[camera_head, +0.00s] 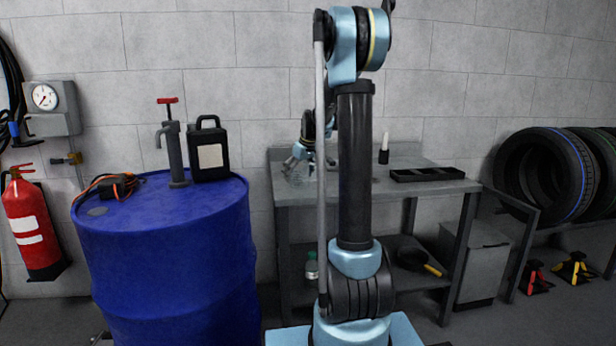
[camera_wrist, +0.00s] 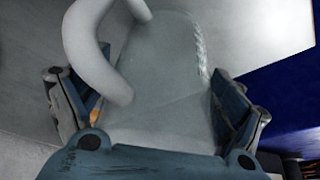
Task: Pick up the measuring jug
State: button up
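The measuring jug (camera_wrist: 165,75) is a clear, greyish vessel with a thick pale curved handle (camera_wrist: 90,45). In the wrist view it fills the middle, between the two fingers of my gripper (camera_wrist: 155,105). The fingers stand wide apart, one on each side. The right finger is close to the jug's wall; whether it touches is unclear. The handle lies towards the left finger. In the head view my gripper (camera_head: 303,160) is low over the left end of the grey workbench (camera_head: 350,188), and the jug (camera_head: 296,172) shows there only faintly, partly hidden by the gripper.
A blue drum (camera_head: 165,250) stands left of the bench, with a black canister (camera_head: 208,150) and a hand pump (camera_head: 175,150) on top. A black tray (camera_head: 427,174) and a small white-topped bottle (camera_head: 384,150) sit farther right on the bench. Tyres (camera_head: 545,170) are at the right.

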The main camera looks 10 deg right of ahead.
jog(key=c, duration=0.9)
